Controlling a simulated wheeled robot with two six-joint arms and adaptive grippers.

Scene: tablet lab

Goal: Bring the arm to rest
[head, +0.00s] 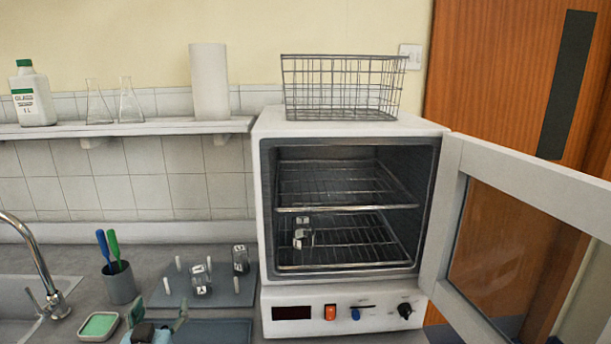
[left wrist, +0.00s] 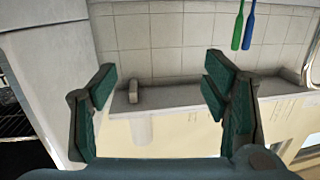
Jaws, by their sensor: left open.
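My left gripper (head: 160,318) is at the bottom edge of the head view, in front of the grey peg board (head: 215,298). Its green-padded fingers are spread apart, and in the left wrist view the gap (left wrist: 160,92) between them is empty. Two small glass jars with lettered lids, a front one (head: 201,281) and a back one (head: 240,260), are on the peg board. The white oven (head: 440,128) has its door (head: 455,215) swung wide open to the right. Small jars (head: 303,238) are inside on its lower rack. My right gripper is not in view.
A wire basket (head: 340,88) stands on the oven. A grey cup (head: 120,284) with blue and green tools, a green pad (head: 98,325) in a dish and a tap (head: 45,275) are left of the board. A shelf (head: 130,127) with glassware runs along the wall.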

